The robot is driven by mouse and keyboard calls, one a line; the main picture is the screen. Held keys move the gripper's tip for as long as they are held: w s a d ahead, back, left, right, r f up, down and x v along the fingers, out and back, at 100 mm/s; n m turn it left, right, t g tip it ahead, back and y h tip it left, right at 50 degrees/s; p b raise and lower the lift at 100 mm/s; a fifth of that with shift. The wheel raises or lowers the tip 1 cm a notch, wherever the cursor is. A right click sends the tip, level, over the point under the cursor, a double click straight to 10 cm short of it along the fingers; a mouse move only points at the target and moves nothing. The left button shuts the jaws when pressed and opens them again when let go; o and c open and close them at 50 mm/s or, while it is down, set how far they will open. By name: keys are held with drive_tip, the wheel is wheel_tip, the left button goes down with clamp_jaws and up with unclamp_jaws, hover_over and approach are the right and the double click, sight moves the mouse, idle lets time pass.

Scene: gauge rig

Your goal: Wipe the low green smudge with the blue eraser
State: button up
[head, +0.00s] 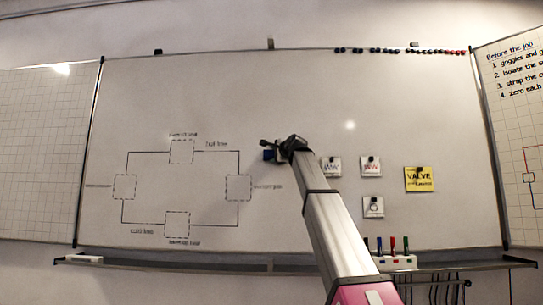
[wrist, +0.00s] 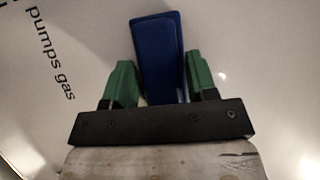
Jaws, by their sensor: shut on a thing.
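The blue eraser (wrist: 163,55) is held between the two green fingers of my gripper (wrist: 160,82) in the wrist view. In the head view a small blue part of it (head: 268,155) shows at the left of my gripper (head: 283,148), in front of the middle of the whiteboard (head: 300,90). I cannot tell whether the eraser touches the board. I see no green smudge in either view; my arm and gripper hide part of the board's middle and lower area.
A dashed-box diagram (head: 182,152) is drawn left of my gripper. White cards (head: 331,167) and a yellow card (head: 419,180) hang to the right. A tray (head: 200,262) runs below, with several markers (head: 392,244). The printed words "pumps gas" (wrist: 50,52) show in the wrist view.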

sight(267, 152)
drive_tip(key=d, duration=1)
drive_tip(key=shift+d, duration=0.2)
idle(0.8)
drive_tip(key=shift+w+a, duration=0.2)
drive_tip(key=shift+a, duration=6.7)
drive_tip(key=shift+s+r, duration=0.1)
drive_tip(key=shift+r, duration=0.3)
drive_tip(key=d, duration=1.3)
drive_tip(key=shift+d, duration=0.4)
